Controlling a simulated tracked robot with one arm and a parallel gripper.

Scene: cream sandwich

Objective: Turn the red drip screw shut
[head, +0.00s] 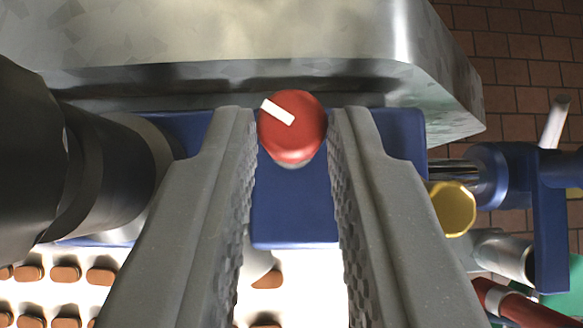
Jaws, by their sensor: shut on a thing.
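The red drip screw (305,140) is a round red knob with a white pointer mark (278,112) near its upper left edge. The mark slants from upper left to lower right. My gripper (292,130) has its two grey ridged fingers on either side of the knob, with the fingertips closed on it. The knob sits in front of a blue block (295,215), which shows between the fingers. The stem of the screw is mostly hidden below the knob.
A large metal body (220,35) spans the top. A dark cylinder (110,170) stands close at left. A yellow knob (453,208) and blue fittings (505,175) are at right. Brown biscuits (65,272) lie in rows on a white surface below. Brick floor (525,72) shows upper right.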

